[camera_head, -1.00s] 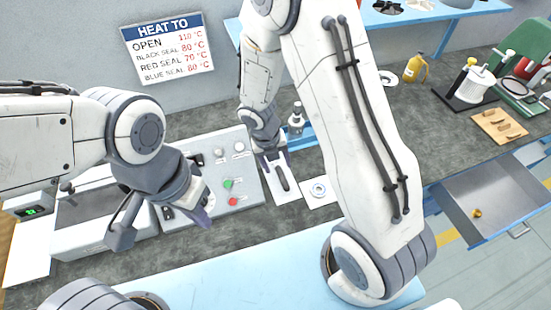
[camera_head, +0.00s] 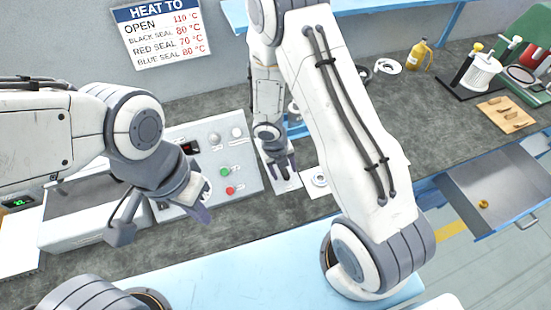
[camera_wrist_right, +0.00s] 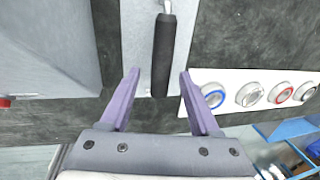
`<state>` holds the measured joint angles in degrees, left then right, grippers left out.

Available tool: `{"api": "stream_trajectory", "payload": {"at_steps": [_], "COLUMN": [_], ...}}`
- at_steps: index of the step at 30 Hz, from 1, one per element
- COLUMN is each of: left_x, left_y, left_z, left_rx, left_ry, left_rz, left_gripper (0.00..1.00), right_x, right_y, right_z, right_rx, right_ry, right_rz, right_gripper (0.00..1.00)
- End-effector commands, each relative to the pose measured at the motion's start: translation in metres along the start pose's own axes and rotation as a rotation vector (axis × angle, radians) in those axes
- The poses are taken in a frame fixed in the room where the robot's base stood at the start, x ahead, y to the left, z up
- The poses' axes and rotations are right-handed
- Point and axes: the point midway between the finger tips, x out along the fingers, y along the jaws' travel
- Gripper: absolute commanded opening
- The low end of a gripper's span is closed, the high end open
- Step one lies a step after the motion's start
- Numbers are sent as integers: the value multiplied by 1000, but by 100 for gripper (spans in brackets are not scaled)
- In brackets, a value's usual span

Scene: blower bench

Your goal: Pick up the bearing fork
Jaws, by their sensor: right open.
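The bearing fork, a tool with a black handle (camera_wrist_right: 163,55) and a thin metal end, lies on a pale mat (camera_wrist_right: 134,25) in the right wrist view. In the head view it is mostly hidden by my right gripper (camera_head: 281,168). The right gripper (camera_wrist_right: 160,72) is open, with its purple fingers on either side of the handle's near end in the picture. Whether they are level with the handle or above it, I cannot tell. My left gripper (camera_head: 200,205) hangs in front of the control box in the head view; its jaw opening is unclear.
A control box (camera_head: 247,178) with buttons stands left of the mat. In the right wrist view, a white strip with several rings, one a blue-rimmed ring (camera_wrist_right: 212,95), lies right of the fork. An open drawer (camera_head: 500,185) juts out at the right.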

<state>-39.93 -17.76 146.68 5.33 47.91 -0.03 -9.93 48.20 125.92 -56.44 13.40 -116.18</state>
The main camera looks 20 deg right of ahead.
Motion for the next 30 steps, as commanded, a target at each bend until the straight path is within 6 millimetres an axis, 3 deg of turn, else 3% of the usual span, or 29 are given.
{"api": "stream_trajectory", "payload": {"at_steps": [6,7,11,12,23,30], "left_x": [0,0,0,0,-2,-16], "left_y": [0,0,0,0,0,1], "left_z": [0,0,0,0,0,-1], "left_rx": [0,0,0,0,0,0], "left_ry": [0,0,0,0,0,0], "left_rz": [0,0,0,0,0,0], "left_gripper": [0,0,0,0,0,0], "right_x": [0,0,0,0,-2,-25], "right_y": [0,0,0,0,-1,-5], "right_z": [0,0,0,0,1,1], "right_rx": [1,1,1,1,1,2], "right_ry": [-1,-1,-1,-1,-2,-4], "right_rz": [0,0,0,0,0,1], "right_gripper": [63,55,5,0,0,0]}}
